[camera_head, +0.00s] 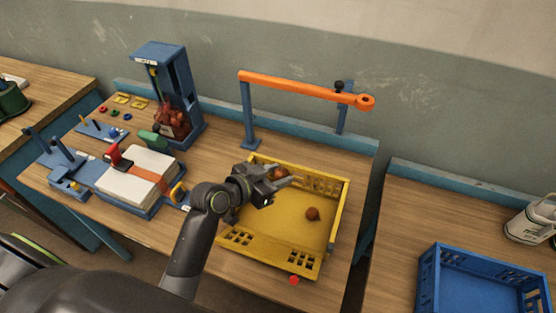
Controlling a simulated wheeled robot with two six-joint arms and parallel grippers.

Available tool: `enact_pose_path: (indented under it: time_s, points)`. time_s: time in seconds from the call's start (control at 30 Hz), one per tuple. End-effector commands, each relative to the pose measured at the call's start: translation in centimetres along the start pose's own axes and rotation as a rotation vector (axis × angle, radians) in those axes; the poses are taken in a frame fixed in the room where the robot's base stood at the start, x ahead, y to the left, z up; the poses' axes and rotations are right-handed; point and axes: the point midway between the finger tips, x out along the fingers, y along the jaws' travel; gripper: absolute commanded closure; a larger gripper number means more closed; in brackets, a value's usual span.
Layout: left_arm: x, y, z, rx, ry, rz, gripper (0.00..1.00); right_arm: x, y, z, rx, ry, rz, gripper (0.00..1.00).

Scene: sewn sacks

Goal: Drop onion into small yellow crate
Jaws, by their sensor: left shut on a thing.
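The small yellow crate (329,254) stands on the middle table, with pierced low walls. One brown onion (312,214) lies on its floor, right of the middle. My left gripper (281,180) is over the back left part of the crate. It is shut on another brown onion (282,172), which is partly hidden by the fingers. I cannot tell how high it is above the crate floor. My right gripper is not in view.
An orange bar (300,88) on blue posts stands behind the crate. A blue stand (170,75) holding a red net sack and a white padded block (138,177) are to the left. A blue crate (480,280) is on the right table.

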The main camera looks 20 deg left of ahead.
Motion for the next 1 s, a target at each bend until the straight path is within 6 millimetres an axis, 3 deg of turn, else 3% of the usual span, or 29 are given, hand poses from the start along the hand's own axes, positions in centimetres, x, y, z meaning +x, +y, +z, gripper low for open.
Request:
enact_pose_path:
  time_s: [0.17,0.7,1.0]
  points:
    - [0.6,0.1,-0.2,0.002,-0.002,0.003,0.84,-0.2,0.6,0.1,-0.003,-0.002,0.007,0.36]
    - [2.5,0.1,4.7,0.001,-0.002,0.003,0.84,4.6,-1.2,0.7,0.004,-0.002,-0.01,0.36]
    - [2.7,0.1,5.2,0.001,-0.002,0.002,0.84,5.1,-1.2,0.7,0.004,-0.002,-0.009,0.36]
